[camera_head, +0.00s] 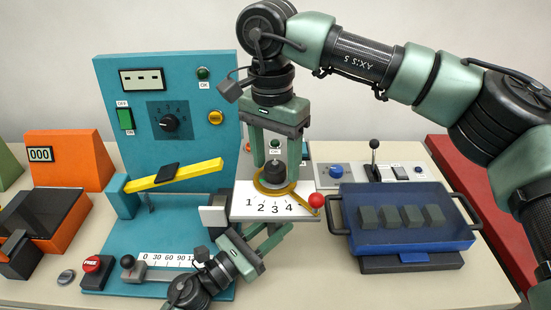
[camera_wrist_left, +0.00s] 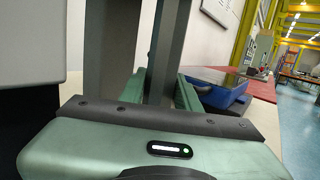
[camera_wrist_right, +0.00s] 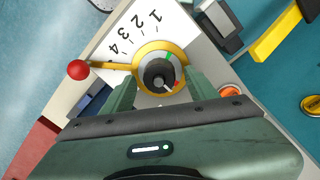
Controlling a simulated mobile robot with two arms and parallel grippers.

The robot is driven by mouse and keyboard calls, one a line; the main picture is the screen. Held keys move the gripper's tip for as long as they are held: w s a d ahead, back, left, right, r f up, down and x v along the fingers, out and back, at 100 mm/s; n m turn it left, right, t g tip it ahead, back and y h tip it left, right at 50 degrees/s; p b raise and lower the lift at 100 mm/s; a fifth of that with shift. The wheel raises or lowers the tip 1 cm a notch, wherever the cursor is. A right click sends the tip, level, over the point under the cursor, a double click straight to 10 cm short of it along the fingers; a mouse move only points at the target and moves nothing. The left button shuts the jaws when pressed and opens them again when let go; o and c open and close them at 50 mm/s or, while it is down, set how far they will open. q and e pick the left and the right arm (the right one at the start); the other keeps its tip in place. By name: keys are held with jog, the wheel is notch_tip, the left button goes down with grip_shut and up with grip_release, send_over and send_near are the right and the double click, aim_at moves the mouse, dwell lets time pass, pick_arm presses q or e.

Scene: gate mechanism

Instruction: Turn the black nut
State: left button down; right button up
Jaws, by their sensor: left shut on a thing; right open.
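The black nut (camera_head: 275,172) stands at the middle of a brass ring (camera_head: 262,188) on a white plate numbered 1 to 4. A brass lever with a red ball (camera_head: 317,200) runs from the ring. In the right wrist view the nut (camera_wrist_right: 160,74) shows green and red marks beside it. My right gripper (camera_head: 276,170) points down from above, open, its fingers on either side of the nut with gaps. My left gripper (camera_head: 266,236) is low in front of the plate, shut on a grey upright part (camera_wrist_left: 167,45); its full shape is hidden.
A teal panel (camera_head: 210,90) with a dial and a yellow bar (camera_head: 175,175) stand at left. A blue tray (camera_head: 365,232) with several dark blocks is at right. The slider scale (camera_head: 170,261) lies close to my left arm. An orange box (camera_head: 75,150) is far left.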

pick_arm(q)
jog(key=shift+f, duration=0.1)
pick_arm(e)
grip_shut()
jog(key=m, duration=0.5)
jog(key=shift+m, duration=0.3)
jog(key=m, duration=0.5)
jog(key=shift+s+d, duration=0.1)
jog(key=m, duration=0.6)
jog(key=shift+r+y, duration=0.1)
jog(key=shift+y, duration=0.3)
pick_arm(q)
jog(key=shift+s, duration=0.1)
pick_arm(e)
jog(key=shift+m, duration=2.2)
pick_arm(q)
jog(key=shift+d, duration=0.1)
